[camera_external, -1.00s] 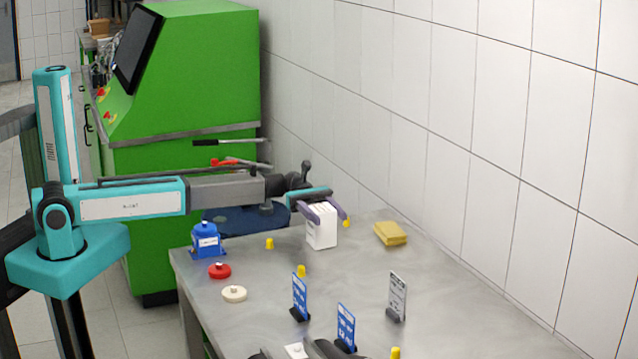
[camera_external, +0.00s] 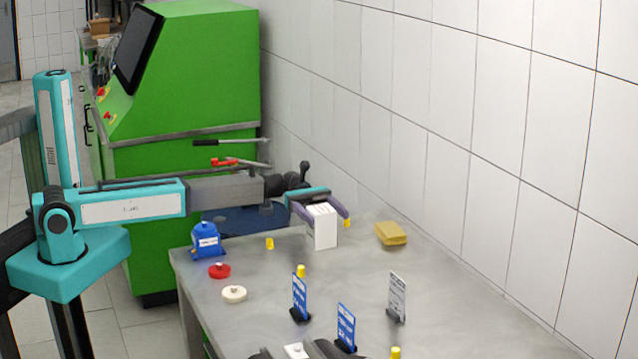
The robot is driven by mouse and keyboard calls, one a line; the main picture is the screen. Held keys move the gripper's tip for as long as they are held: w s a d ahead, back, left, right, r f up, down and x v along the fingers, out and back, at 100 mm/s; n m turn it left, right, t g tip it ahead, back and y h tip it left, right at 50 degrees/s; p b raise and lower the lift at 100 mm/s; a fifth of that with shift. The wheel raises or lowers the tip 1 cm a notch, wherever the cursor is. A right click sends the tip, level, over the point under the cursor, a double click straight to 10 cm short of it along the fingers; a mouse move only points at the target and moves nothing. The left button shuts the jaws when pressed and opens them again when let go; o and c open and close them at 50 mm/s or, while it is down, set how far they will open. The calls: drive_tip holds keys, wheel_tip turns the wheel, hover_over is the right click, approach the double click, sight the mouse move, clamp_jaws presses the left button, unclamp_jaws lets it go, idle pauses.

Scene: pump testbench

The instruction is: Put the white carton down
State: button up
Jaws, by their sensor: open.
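The white carton (camera_external: 324,230) stands upright on the grey metal table (camera_external: 275,325), near its back edge. My gripper (camera_external: 325,214) is open, with its two purple-grey fingers around the upper part of the carton, one at its left and one at its right. The carton's underside and its contact with the table are hard to make out exactly.
A yellow sponge (camera_external: 391,234) lies right of the carton. A blue container (camera_external: 206,240), a red disc (camera_external: 219,271) and a cream disc (camera_external: 234,294) are at the left. Blue cards (camera_external: 300,297) and a grey card (camera_external: 397,297) stand in front. A tiled wall rises at the right.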

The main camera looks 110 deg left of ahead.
drive_tip(key=b+v, duration=0.2)
drive_tip(key=v, duration=1)
drive_tip(key=shift+a, duration=0.3)
drive_tip(key=shift+o, duration=0.5)
drive_tip(key=shift+r, duration=0.2)
